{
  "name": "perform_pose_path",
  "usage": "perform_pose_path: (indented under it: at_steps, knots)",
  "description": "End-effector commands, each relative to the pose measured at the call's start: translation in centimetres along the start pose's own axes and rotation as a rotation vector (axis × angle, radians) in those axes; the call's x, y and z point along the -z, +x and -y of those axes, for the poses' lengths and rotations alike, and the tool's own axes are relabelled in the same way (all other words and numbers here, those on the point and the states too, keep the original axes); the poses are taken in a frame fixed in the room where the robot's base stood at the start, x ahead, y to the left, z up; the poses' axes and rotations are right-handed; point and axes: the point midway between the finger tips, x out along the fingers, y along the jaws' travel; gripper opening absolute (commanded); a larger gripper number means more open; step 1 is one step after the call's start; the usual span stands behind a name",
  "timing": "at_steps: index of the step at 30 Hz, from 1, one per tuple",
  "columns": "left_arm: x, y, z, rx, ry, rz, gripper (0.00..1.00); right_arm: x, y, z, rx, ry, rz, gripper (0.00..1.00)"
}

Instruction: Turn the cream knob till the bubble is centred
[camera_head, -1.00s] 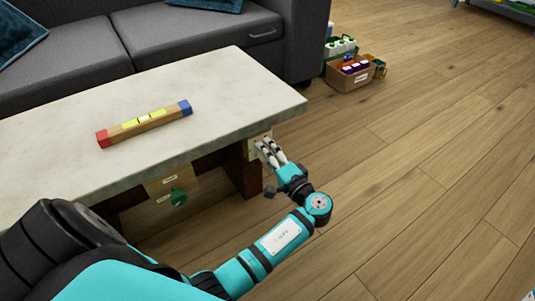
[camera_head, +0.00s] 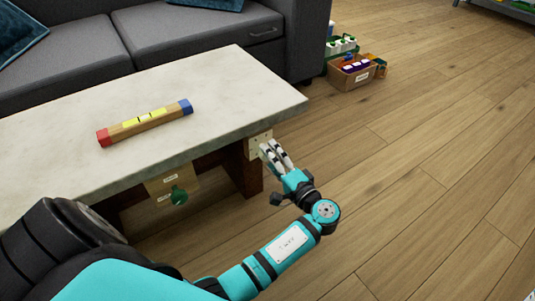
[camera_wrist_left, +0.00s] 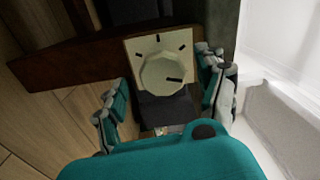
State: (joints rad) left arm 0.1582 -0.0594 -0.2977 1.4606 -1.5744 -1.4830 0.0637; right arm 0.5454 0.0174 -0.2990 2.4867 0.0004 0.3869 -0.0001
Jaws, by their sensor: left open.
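The cream knob (camera_wrist_left: 162,70) sits on a cream plate (camera_wrist_left: 133,50) with dark tick marks in the left wrist view. Its dark pointer line points right and slightly down. In the head view the plate (camera_head: 255,152) is on the table's right end, and my gripper hides the knob. My left gripper (camera_head: 272,155) is open in front of the plate, its fingers apart on either side of the knob in the wrist view, with no clear contact. The spirit level (camera_head: 172,116) lies on the table, with a yellow vial (camera_head: 145,118); its bubble is too small to place.
The pale stone table (camera_head: 235,85) stands before a grey sofa (camera_head: 180,35). A green knob (camera_head: 179,196) hangs on a labelled panel under the front edge. A cardboard box (camera_head: 352,75) with bottles is on the floor behind. The wooden floor at right is clear.

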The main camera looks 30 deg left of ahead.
Motion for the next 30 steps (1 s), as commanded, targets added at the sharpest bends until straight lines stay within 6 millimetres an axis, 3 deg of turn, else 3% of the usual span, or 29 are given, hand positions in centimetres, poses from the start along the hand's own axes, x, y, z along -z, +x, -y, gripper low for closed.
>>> perform_pose_path:
  at_steps: [6,10,26,30]
  knots:
    - [0.0,-3.6,-0.1,-0.003,0.001,0.000,0.72,0.0,0.0,0.0,-0.001,0.001,-0.001,0.63]
    - [-0.1,-4.7,-0.1,-0.002,0.002,0.002,0.72,0.0,0.0,0.0,-0.001,0.001,-0.001,0.63]
    - [-0.1,-5.0,-0.1,-0.001,0.001,0.001,0.72,0.0,0.0,0.0,-0.002,0.001,-0.002,0.63]
    - [0.7,-4.8,-0.1,-0.044,-0.009,-0.054,0.72,-0.5,0.0,-0.2,-0.007,0.003,0.014,0.63]
